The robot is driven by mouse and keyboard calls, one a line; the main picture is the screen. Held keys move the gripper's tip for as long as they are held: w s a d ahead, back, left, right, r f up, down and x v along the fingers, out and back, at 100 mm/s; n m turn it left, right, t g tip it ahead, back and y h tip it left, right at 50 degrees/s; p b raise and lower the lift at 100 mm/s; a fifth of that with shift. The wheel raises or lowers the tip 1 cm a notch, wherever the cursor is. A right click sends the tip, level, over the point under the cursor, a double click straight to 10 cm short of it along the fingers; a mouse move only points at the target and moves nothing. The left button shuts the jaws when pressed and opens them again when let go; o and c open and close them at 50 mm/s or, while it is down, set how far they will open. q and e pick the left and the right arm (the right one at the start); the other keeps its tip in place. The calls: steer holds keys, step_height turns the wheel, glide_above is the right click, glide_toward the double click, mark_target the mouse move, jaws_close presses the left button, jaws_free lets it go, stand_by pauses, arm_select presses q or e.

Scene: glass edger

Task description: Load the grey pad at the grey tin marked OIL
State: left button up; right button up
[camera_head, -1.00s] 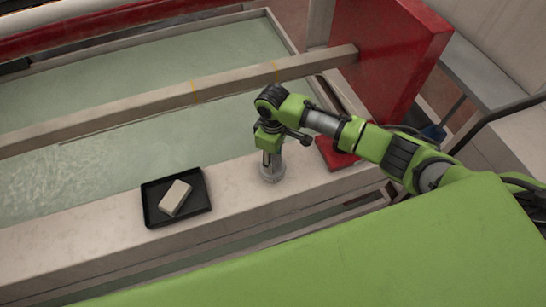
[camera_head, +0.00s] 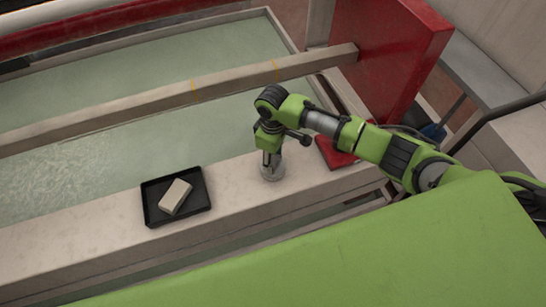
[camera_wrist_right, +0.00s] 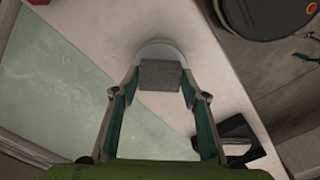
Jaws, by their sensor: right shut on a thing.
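The grey tin (camera_head: 272,174) stands on the pale ledge in the head view, directly below my right gripper (camera_head: 270,157). In the right wrist view, the round tin (camera_wrist_right: 160,46) shows partly behind the grey pad (camera_wrist_right: 162,75). My right gripper (camera_wrist_right: 160,80) is shut on the pad, with one finger on each side of it. The pad overlaps the tin in this view; I cannot tell whether they touch. The OIL marking cannot be seen. My left gripper is not in view.
A black tray (camera_head: 155,215) with a cream block (camera_head: 175,196) lies on the ledge (camera_head: 100,240) left of the tin. A red piece (camera_head: 335,153) lies to the right. Behind the ledge is a water-filled trough (camera_head: 120,160) crossed by a beam (camera_head: 140,106).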

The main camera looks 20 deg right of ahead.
mark_target(273, 161)
steer(key=shift+s+f+p, duration=0.1)
steer(key=shift+p, duration=0.2)
stand_by(1.2)
step_height(273, 161, up, 7)
steer(key=p, duration=0.8)
stand_by(0.4)
stand_by(0.3)
